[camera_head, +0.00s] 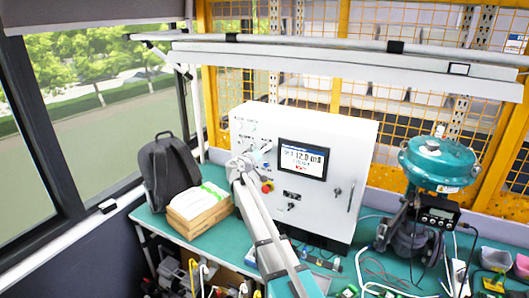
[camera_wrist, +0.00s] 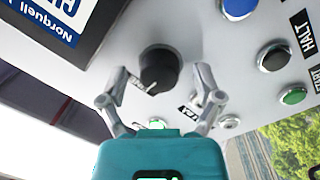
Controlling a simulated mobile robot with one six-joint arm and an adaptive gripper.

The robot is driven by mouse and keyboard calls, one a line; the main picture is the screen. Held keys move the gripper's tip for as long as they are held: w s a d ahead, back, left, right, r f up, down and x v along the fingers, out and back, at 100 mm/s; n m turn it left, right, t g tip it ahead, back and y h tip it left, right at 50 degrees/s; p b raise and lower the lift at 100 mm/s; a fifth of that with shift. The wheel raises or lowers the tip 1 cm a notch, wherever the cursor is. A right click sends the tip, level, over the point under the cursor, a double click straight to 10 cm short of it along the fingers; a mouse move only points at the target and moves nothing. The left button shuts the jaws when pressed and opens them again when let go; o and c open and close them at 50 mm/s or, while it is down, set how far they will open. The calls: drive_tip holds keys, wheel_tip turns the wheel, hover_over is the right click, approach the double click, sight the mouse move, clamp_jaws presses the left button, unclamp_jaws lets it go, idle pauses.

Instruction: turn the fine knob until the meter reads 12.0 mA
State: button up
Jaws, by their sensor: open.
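A black round knob (camera_wrist: 158,70) sits on the white panel in the wrist view, with small labels near it that I cannot read surely. My gripper (camera_wrist: 161,80) is open, with one finger to each side of the knob and gaps showing between. In the head view my gripper (camera_head: 243,163) is at the left part of the white cabinet (camera_head: 340,128) and hides the knob. The meter screen (camera_head: 303,159) is lit on the cabinet front. Its large digits look like 12.0, but they are too small to read surely.
A blue button (camera_wrist: 238,8), a black button (camera_wrist: 274,57) and a green button (camera_wrist: 293,95) are right of the knob in the wrist view. A red knob (camera_head: 267,187) is near my gripper. A backpack (camera_head: 168,172) and a box (camera_head: 199,206) stand left; a teal actuator (camera_head: 439,162) stands right.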

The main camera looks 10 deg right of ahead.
drive_tip(key=c, duration=1.2)
drive_tip(key=shift+o, duration=0.2)
drive_tip(key=shift+n, duration=0.3)
drive_tip(key=shift+d+n+t+b, duration=0.1)
drive_tip(key=shift+n+t+b, duration=0.45)
drive_tip(key=shift+n, duration=3.15)
drive_tip(key=o, duration=1.2)
drive_tip(key=shift+c, duration=0.2)
